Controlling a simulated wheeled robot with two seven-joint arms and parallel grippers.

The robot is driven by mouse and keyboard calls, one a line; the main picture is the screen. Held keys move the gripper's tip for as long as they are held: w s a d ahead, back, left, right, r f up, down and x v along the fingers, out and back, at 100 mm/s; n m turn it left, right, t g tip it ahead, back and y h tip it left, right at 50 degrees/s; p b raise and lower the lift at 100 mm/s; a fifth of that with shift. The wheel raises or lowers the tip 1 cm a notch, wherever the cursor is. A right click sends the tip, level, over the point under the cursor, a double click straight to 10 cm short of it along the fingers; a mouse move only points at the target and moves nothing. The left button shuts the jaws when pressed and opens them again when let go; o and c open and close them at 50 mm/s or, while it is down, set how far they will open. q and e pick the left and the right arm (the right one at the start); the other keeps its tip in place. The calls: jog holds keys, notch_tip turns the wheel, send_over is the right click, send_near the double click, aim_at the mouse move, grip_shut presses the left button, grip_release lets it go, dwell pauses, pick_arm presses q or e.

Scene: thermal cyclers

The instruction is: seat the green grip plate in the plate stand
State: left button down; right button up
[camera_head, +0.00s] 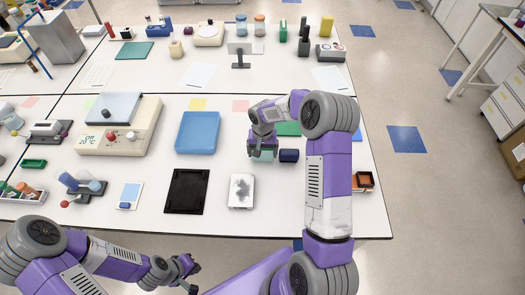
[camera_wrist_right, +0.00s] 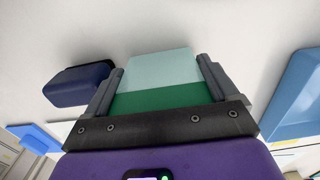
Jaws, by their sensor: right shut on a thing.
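The green grip plate (camera_wrist_right: 155,82) is between the two fingers of my right gripper (camera_wrist_right: 158,88), which is shut on it. Its near band is dark green and its far part pale green. In the camera_head view my right gripper (camera_head: 262,148) is over the table, with a bit of pale green plate (camera_head: 262,157) under it. I cannot surely tell which thing is the plate stand; a black rectangular tray (camera_head: 187,191) lies at the front of the table. My left gripper (camera_head: 189,277) is empty in front of the table, its fingers apart.
A dark blue block (camera_head: 289,155) stands right beside my right gripper. A thermal cycler (camera_head: 122,127) stands further left.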

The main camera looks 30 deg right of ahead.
jog(key=o, duration=0.9)
jog(key=shift+f, duration=0.1)
jog(key=shift+c, duration=0.2)
